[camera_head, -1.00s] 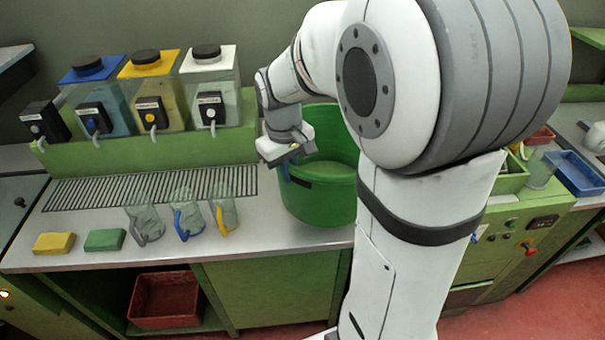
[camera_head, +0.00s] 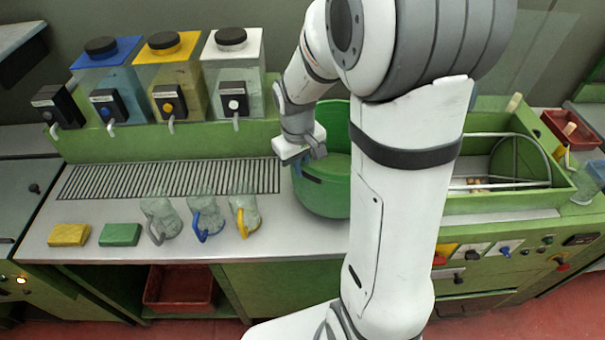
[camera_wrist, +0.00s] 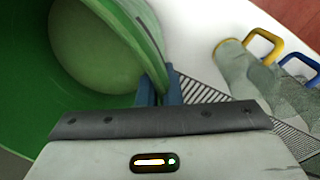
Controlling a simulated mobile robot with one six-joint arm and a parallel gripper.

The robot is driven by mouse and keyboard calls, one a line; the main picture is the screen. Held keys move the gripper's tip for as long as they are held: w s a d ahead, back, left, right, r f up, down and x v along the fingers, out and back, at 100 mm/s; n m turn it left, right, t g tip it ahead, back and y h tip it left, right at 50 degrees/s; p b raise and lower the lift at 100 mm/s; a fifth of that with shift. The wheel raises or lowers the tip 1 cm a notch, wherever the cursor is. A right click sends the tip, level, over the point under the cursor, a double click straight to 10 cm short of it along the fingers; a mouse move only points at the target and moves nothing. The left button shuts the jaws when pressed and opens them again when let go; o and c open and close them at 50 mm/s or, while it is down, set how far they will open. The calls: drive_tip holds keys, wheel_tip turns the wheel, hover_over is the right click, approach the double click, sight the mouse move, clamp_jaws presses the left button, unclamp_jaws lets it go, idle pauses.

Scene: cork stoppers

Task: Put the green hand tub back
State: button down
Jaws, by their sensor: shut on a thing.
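The green hand tub (camera_head: 322,197) is a round, open, upright tub on the pale worktop, right of the glass jugs. My arm hides its right side in the head view. My gripper (camera_head: 302,163) is at its left rim, pointing down. In the wrist view the tub (camera_wrist: 40,75) fills the left, its inside empty as far as it shows. There my gripper's blue fingers (camera_wrist: 158,88) are shut on the tub's wall. I cannot tell whether the tub's base touches the worktop.
Left of the tub stand several jugs (camera_head: 203,217), a green block (camera_head: 120,235) and a yellow block (camera_head: 69,235). Dispensers with blue, yellow and white tops (camera_head: 231,60) stand behind a slotted drain (camera_head: 165,179). A green trough (camera_head: 500,204) lies right of my arm.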

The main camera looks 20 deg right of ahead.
sight(302, 181)
wheel_tip(302, 181, down, 2)
drive_tip(key=shift+s+f, duration=0.15)
drive_tip(key=shift+f, duration=0.5)
drive_tip(key=shift+r, duration=0.1)
drive_tip(key=c, duration=1.6)
unclamp_jaws()
drive_tip(key=shift+f, duration=0.2)
drive_tip(key=shift+r, duration=0.1)
